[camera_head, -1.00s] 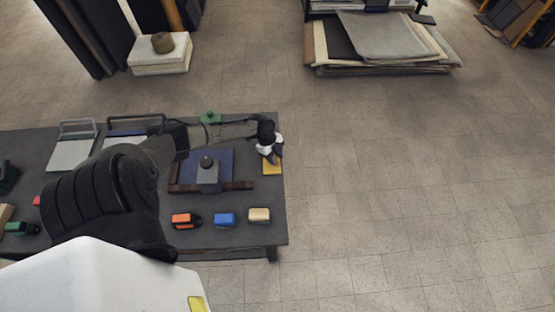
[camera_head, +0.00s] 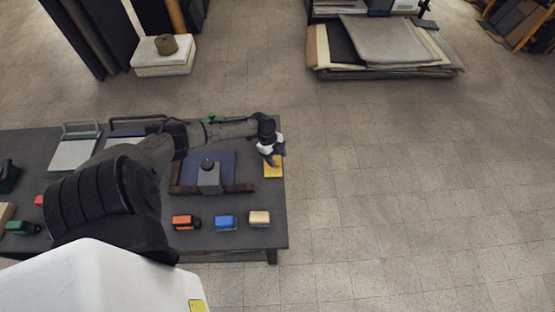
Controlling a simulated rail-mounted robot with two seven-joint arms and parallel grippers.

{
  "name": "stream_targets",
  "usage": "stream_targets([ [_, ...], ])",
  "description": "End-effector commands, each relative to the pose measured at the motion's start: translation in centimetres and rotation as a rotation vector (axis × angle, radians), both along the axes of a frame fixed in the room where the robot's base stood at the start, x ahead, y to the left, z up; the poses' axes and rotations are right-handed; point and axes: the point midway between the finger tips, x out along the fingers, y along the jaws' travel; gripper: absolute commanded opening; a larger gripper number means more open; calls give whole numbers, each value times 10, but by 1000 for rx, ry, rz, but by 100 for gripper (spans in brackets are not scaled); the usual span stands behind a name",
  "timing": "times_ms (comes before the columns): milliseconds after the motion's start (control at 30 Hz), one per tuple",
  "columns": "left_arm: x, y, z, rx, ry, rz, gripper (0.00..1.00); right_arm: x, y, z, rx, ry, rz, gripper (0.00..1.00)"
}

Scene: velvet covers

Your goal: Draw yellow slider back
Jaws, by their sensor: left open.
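The yellow slider (camera_head: 273,171) is a small flat yellow block at the right edge of the dark table (camera_head: 255,205). My left gripper (camera_head: 273,160) is over its far part, pointing down, with its white and black body hiding that end. The gripper is open. Whether its fingers touch the yellow slider cannot be told at this size. My right gripper does not show.
A blue panel with a grey knobbed block (camera_head: 208,178) and a brown bar sits left of the slider. Orange (camera_head: 182,222), blue (camera_head: 225,222) and cream (camera_head: 259,218) blocks stand along the near edge. Open floor lies to the right.

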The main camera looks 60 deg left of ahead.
Motion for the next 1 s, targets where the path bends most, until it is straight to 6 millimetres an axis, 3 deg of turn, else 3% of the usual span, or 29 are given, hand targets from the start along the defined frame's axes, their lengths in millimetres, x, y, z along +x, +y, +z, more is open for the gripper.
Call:
stream_targets([
  [500, -15, 34, 89, 2, 1, -3, 56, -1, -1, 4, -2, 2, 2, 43],
  [700, -18, 40, 106, 1, 1, -1, 56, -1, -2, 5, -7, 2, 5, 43],
  [1000, -18, 42, 112, 0, 1, 0, 56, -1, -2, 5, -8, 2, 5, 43],
])
